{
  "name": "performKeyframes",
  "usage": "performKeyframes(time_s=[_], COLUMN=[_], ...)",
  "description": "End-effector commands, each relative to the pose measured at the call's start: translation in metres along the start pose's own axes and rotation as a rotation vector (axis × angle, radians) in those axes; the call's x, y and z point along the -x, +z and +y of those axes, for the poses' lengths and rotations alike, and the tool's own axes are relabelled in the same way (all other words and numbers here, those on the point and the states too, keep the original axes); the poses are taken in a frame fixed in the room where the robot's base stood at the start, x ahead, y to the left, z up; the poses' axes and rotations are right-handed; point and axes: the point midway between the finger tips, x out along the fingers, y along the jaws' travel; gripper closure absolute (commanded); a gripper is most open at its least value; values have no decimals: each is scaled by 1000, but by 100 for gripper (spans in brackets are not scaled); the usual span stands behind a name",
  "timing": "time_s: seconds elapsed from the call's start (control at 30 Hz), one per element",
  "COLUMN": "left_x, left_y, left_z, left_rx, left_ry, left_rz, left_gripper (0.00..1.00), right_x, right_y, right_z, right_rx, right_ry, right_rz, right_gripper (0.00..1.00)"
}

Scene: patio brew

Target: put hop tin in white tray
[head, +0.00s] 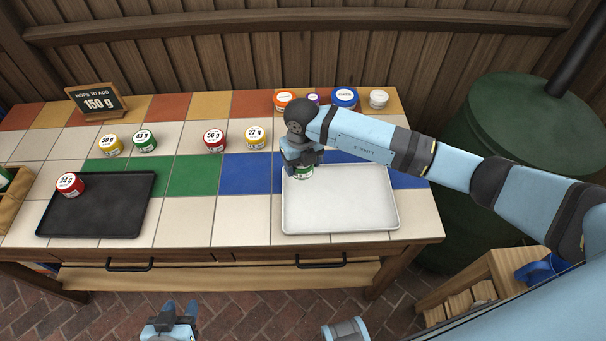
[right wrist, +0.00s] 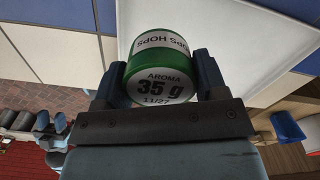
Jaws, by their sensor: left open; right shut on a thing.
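A green hop tin with a white label (right wrist: 162,72) reading "AROMA 35 g" is between the fingers of my right gripper (right wrist: 160,85), which is shut on it. In the head view the tin (head: 303,171) shows below my right gripper (head: 301,158), over the far left part of the white tray (head: 340,226). I cannot tell whether the tin touches the tray floor. The rest of the white tray is empty. My left gripper (head: 172,318) is open and empty, low in front of the table.
A black tray (head: 110,220) at left holds a red 24 g tin (head: 70,185). Tins marked 38 g (head: 110,146), 43 g (head: 144,141), 56 g (head: 214,140) and 27 g (head: 255,137) stand behind. Lidded jars (head: 344,98) line the back right. A sign (head: 97,102) reads 150 g.

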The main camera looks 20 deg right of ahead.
Motion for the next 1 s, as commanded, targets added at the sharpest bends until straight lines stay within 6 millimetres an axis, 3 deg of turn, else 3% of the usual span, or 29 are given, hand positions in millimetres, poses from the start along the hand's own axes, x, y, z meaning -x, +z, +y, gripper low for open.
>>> performKeyframes(time_s=[0.27,0.5,0.87,0.9,1.0], left_x=[0,0,-1,-1,-1], left_y=[0,1,4,4,4], left_z=[1,2,1,1,1], left_rx=[0,0,2,3,3], left_ry=[2,2,2,2,2], left_rz=[0,-2,-3,-5,-6], left_gripper=[57,57,57,57,57], right_x=[-24,-56,-62,-62,-61], right_y=[0,0,1,1,1], right_z=[0,0,0,0,0], right_rx=[-1,-1,0,0,0], right_ry=[1,1,0,0,0], right_rz=[1,1,-1,-2,-1], right_gripper=[58,58,58,32,9])
